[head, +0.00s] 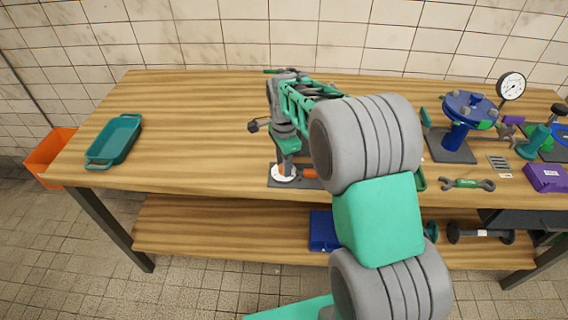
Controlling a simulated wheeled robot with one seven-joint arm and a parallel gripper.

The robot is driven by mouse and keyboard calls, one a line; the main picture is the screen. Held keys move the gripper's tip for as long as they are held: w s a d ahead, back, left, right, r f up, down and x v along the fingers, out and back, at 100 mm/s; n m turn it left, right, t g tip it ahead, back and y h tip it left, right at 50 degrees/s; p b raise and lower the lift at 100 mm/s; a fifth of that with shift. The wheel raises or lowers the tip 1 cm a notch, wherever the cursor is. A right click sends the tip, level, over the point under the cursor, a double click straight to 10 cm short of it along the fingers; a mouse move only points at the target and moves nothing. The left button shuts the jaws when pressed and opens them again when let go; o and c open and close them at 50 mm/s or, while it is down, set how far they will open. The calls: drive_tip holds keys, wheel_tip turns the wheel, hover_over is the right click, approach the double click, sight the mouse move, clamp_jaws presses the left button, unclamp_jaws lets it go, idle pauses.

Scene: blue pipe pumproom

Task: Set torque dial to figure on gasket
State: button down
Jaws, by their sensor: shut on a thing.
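My gripper (285,163) points down over a white round dial (284,179) near the front edge of the workbench. The dial sits on a dark base plate (273,184), with an orange part (310,173) just to its right. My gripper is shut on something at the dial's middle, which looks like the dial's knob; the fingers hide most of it. The dial's marks are too small to read. My arm covers the area right of the dial. I cannot make out a gasket or its figure for certain.
The wooden workbench (200,120) is clear left of the dial up to a teal tray (115,141). An orange bin (48,155) stands at the far left. To the right are a blue flanged pipe stand (457,135), a pressure gauge (511,86), a wrench (467,184) and a purple box (546,177).

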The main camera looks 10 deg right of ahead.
drive_tip(key=shift+m, duration=0.3)
drive_tip(key=c, duration=1)
unclamp_jaws()
drive_tip(key=shift+c, duration=0.2)
drive_tip(key=shift+r, duration=0.1)
wheel_tip(320, 180, up, 7)
drive_tip(key=shift+f+b, duration=0.1)
drive_tip(key=shift+b, duration=0.3)
drive_tip(key=shift+r, duration=0.45)
